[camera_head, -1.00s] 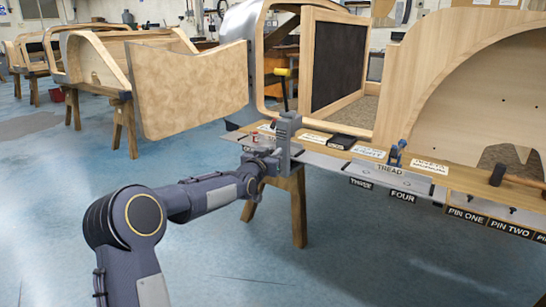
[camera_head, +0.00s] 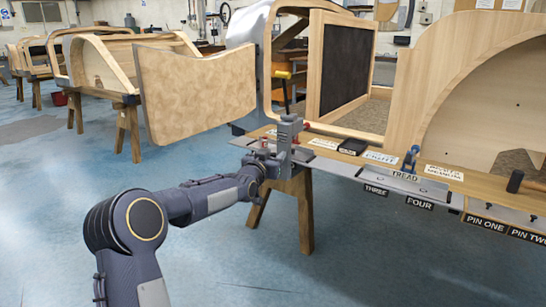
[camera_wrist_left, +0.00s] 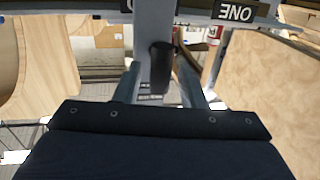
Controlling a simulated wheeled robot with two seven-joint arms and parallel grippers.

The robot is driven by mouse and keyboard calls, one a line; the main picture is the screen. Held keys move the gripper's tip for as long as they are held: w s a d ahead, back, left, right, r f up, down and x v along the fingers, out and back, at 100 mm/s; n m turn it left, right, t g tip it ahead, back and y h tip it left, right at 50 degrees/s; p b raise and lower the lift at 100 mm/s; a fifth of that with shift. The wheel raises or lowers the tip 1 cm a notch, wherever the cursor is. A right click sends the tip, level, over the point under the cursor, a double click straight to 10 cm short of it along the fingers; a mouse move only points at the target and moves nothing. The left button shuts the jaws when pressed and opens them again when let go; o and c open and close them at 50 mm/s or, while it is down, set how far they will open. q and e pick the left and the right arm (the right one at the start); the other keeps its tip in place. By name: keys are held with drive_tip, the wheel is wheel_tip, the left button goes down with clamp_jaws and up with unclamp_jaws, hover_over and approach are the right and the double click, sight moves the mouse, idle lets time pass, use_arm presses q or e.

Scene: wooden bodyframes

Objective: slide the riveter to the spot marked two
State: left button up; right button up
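The riveter (camera_head: 286,131) is a grey upright tool with a dark lever and yellow grip, standing at the left end of the bench's metal strip. My left gripper (camera_head: 275,160) is at its near side. In the left wrist view, the fingers (camera_wrist_left: 160,82) close in on both sides of the riveter's dark cylindrical part (camera_wrist_left: 161,66); their exact contact is hard to see. An upside-down ONE label (camera_wrist_left: 236,12) shows at the top right there. THREE (camera_head: 376,191) and FOUR (camera_head: 420,203) labels show on the strip edge. I see no readable TWO label. My right gripper is not in view.
A tread plate (camera_head: 405,180) with a blue clamp (camera_head: 411,158) lies right of the riveter. A black box (camera_head: 352,146) and a hammer (camera_head: 515,181) rest on the bench. A curved wooden panel (camera_head: 195,90) stands left; a trestle leg (camera_head: 305,215) is below.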

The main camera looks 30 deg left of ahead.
use_arm(q)
drive_tip(key=s+p, duration=0.1)
drive_tip(key=s, duration=0.6)
drive_tip(key=shift+s+d, duration=0.4)
drive_tip(key=shift+d, duration=0.05)
drive_tip(key=s+d+f+g+h, duration=0.2)
drive_tip(key=s+d+f+g, duration=0.4)
drive_tip(key=s, duration=0.7)
drive_tip(key=s+d+f+g+h, duration=0.2)
drive_tip(key=s+d+f, duration=0.1)
drive_tip(key=s+d, duration=0.8)
drive_tip(key=s+d+f+g+h, duration=0.2)
drive_tip(key=s+d+f+g, duration=0.25)
drive_tip(key=s, duration=1.05)
wheel_tip(320, 180, up, 34)
drive_tip(key=p, duration=3.4)
drive_tip(key=shift+w, duration=0.25)
